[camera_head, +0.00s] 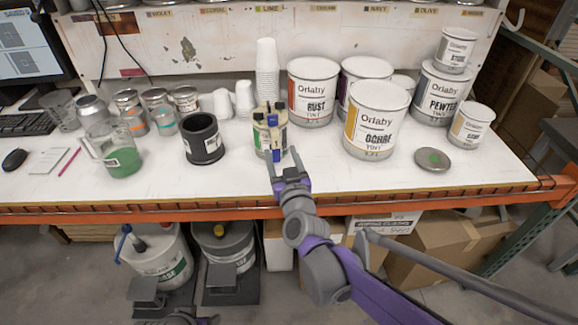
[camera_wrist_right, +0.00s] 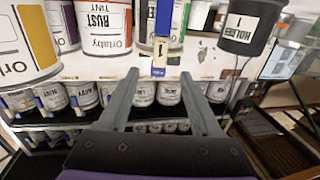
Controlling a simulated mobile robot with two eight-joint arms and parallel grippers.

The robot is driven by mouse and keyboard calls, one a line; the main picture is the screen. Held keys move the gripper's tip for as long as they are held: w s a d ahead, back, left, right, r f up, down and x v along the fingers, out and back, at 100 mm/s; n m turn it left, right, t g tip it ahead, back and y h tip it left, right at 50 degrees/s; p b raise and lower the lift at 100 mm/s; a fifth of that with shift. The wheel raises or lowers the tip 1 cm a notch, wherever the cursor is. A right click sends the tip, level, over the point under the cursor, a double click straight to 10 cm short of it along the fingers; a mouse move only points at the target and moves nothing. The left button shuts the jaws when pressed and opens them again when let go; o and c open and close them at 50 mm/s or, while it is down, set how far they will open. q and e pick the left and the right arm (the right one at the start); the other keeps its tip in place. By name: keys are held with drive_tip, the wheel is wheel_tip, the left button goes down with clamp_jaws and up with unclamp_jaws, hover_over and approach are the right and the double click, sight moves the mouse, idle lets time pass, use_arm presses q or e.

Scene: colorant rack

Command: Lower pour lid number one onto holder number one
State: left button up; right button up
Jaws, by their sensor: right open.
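Pour lid number one shows as a dark and blue top with a blue tab on the small can (camera_head: 262,140) at the bench's middle. The blue tab, marked 1 (camera_wrist_right: 160,45), hangs in the right wrist view, which looks upside down. My right gripper (camera_head: 278,156) is open at the front of this can. Its two fingers (camera_wrist_right: 159,76) stand either side of the tab's end, with gaps. Holder number one, a black cup (camera_head: 203,138), stands upright to the left of the can. It also shows in the right wrist view (camera_wrist_right: 245,27). My left gripper's fingers are not visible.
A stack of white cups (camera_head: 267,70) stands close behind the can. The Rust can (camera_head: 312,92) and Ochre can (camera_head: 375,122) are to the right. A glass jug with green liquid (camera_head: 122,160) is left of the holder. The bench front is mostly clear.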

sight(276, 135)
drive_tip(key=w, duration=0.2)
drive_tip(key=w+a, duration=0.1)
drive_tip(key=w, duration=0.4)
drive_tip(key=shift+w+a+p, duration=0.15)
drive_tip(key=shift+w+p, duration=0.15)
clamp_jaws()
drive_tip(key=c, duration=0.6)
unclamp_jaws()
clamp_jaws()
drive_tip(key=shift+r, duration=0.25)
drive_tip(key=shift+r, duration=0.3)
